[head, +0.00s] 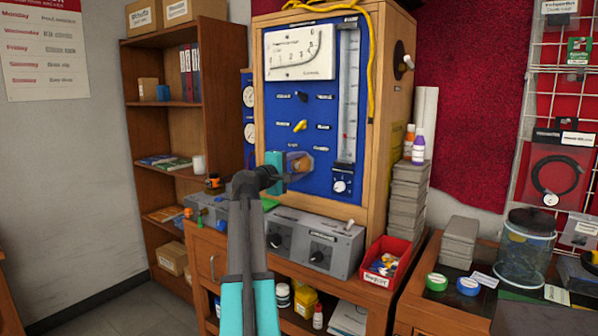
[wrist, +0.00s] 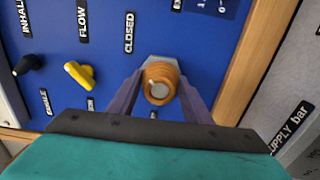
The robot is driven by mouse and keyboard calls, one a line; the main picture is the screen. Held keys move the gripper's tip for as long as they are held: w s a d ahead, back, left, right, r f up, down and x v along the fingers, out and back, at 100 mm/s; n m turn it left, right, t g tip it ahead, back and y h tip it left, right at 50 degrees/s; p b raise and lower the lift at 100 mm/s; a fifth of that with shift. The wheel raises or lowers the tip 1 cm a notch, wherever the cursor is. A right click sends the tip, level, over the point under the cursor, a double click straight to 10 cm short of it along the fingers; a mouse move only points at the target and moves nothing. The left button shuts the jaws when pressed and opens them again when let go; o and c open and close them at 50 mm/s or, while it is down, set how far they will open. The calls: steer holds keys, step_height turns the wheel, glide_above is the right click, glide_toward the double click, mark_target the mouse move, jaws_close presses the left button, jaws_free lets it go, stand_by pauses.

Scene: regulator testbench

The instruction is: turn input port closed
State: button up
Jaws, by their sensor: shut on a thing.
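The blue panel (head: 323,110) of the testbench stands in a wooden cabinet frame. A round orange-brown knob with a grey centre (wrist: 158,83), which I take for the input port, sits low on the panel; it also shows in the head view (head: 298,162). My gripper (wrist: 160,92) faces the panel with one finger on each side of this knob, shut on it. A "CLOSED" label (wrist: 129,32) is on the panel near the knob. The knob's sides are partly hidden by the fingers, and its turned position cannot be told.
A yellow lever (wrist: 79,75) and a black lever (wrist: 28,63) are on the panel beside the knob. A grey box with dials (head: 313,243) stands below. A red bin of small parts (head: 388,262) and stacked grey boxes (head: 408,195) are to the right.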

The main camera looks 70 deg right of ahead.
steer(key=shift+s, duration=0.1)
stand_by(0.3)
steer(key=o, duration=1)
steer(key=shift+a, duration=0.15)
steer(key=v, duration=1.3)
steer(key=shift+a, duration=0.25)
